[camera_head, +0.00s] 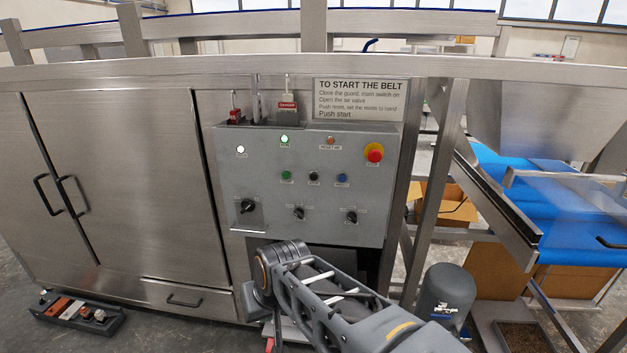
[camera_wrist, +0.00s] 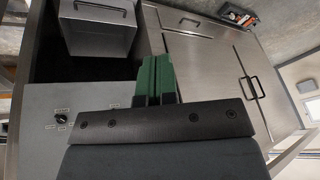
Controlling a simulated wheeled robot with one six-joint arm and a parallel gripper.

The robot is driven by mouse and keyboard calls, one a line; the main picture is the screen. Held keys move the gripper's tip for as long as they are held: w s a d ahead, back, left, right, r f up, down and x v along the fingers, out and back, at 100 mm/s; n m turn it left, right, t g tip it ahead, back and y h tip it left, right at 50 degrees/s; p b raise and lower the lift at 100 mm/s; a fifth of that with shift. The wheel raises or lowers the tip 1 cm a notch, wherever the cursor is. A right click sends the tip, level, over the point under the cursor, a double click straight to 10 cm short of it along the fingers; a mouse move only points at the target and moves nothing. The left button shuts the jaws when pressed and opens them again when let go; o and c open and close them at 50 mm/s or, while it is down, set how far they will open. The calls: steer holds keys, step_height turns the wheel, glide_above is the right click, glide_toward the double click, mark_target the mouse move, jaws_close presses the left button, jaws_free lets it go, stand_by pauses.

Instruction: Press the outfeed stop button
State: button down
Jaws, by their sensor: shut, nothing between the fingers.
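The grey control panel (camera_head: 228,160) stands in the middle of the head view. It carries a red mushroom button on a yellow base (camera_head: 375,153), and a row of small green (camera_head: 287,175), black (camera_head: 313,177) and blue (camera_head: 341,179) buttons. Their labels are too small to read, so I cannot tell which is the outfeed stop button. In the wrist view my gripper (camera_wrist: 157,64) has green fingers, shut together and empty, in front of the steel cabinet. A corner of the panel (camera_wrist: 90,103) shows there, its buttons out of view. In the head view my arm hides the fingers.
Rotary knobs (camera_head: 248,206) sit low on the panel, and lit lamps (camera_head: 284,139) above. Red lockout tags (camera_head: 287,104) hang at its top. A grey tank (camera_head: 447,290) and blue belt (camera_head: 555,205) lie right. A tool tray (camera_head: 78,315) lies on the floor at left.

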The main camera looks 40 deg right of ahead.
mark_target(314, 177)
steer(key=w+d+r+m+t+y+b, duration=0.1)
steer(key=w+d+r+m+t+b, duration=0.25)
steer(key=w+d+m, duration=0.5)
steer(key=w+d+r+m+t+h+b, duration=0.1)
steer(key=w+d+r+m+t, duration=0.1)
steer(key=w+d+m, duration=0.3)
steer(key=w+d+r+m+t+h+b, duration=0.1)
steer(key=w+d+r+m+t, duration=0.2)
steer(key=d+m, duration=0.4)
steer(key=shift+w+d+r+h, duration=0.3)
steer(key=shift+w+d+h, duration=0.1)
steer(key=shift+w+d, duration=0.6)
steer(key=shift+s, duration=0.15)
steer(key=shift+d, duration=0.1)
steer(key=shift+w+d+p, duration=1.45)
steer(key=shift+w+d, duration=1.55)
steer(key=shift+w, duration=0.15)
steer(key=shift+w+d, duration=0.3)
